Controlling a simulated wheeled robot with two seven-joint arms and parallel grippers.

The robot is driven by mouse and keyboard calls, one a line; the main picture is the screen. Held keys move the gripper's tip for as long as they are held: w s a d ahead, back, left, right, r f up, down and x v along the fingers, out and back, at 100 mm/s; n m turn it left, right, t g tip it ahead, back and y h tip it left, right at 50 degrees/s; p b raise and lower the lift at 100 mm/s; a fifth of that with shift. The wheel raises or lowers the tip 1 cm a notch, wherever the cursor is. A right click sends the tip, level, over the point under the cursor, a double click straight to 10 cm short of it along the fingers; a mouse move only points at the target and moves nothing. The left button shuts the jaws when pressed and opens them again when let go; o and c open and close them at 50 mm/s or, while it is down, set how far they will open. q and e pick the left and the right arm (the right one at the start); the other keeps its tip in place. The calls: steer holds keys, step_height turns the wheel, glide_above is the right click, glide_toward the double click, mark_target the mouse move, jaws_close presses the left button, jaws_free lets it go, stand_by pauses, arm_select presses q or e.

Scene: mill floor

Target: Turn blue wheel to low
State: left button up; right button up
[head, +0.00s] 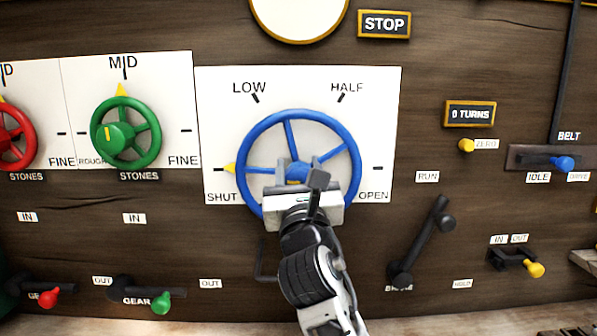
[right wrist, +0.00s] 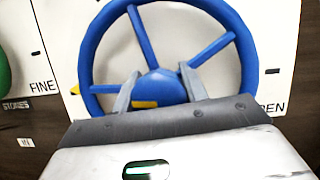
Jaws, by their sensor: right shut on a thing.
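The blue wheel (head: 288,117) is mounted on a white dial plate (head: 380,110) marked SHUT, LOW, HALF and OPEN. Its yellow pointer (head: 229,168) is at the left, by the SHUT mark. The LOW mark (head: 255,98) is at the upper left of the plate. My right gripper (head: 298,175) is at the wheel's centre, shut on the hub. The right wrist view shows its fingers on both sides of the blue hub (right wrist: 160,88). My gripper hides the lower part of the wheel. My left gripper is not in view.
A green wheel (head: 146,132) and a red wheel (head: 20,136) are on the left. A black brake lever (head: 421,240) is at the lower right, near my right arm. Red and green gear knobs (head: 161,303) are below left. A belt lever with a blue knob (head: 563,162) is at the right.

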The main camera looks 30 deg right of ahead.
steer(key=shift+m+h, duration=0.6)
steer(key=shift+m, duration=0.5)
steer(key=m+g+h, duration=0.1)
steer(key=m, duration=0.2)
steer(key=m+g+h, duration=0.1)
steer(key=m, duration=0.2)
steer(key=shift+s+d+m+g+h+b, duration=0.1)
steer(key=shift+d+m+g+h+b, duration=0.05)
steer(key=shift+m+g+h+b, duration=0.2)
steer(key=m+g+h, duration=0.1)
steer(key=m, duration=0.2)
steer(key=m+g, duration=0.1)
steer(key=m, duration=0.2)
steer(key=shift+d+f+g+h, duration=0.1)
steer(key=shift+f+g+h, duration=0.05)
steer(key=shift+g+h, duration=0.2)
steer(key=shift+m, duration=0.45)
steer(key=o, duration=1)
steer(key=shift+s, duration=0.1)
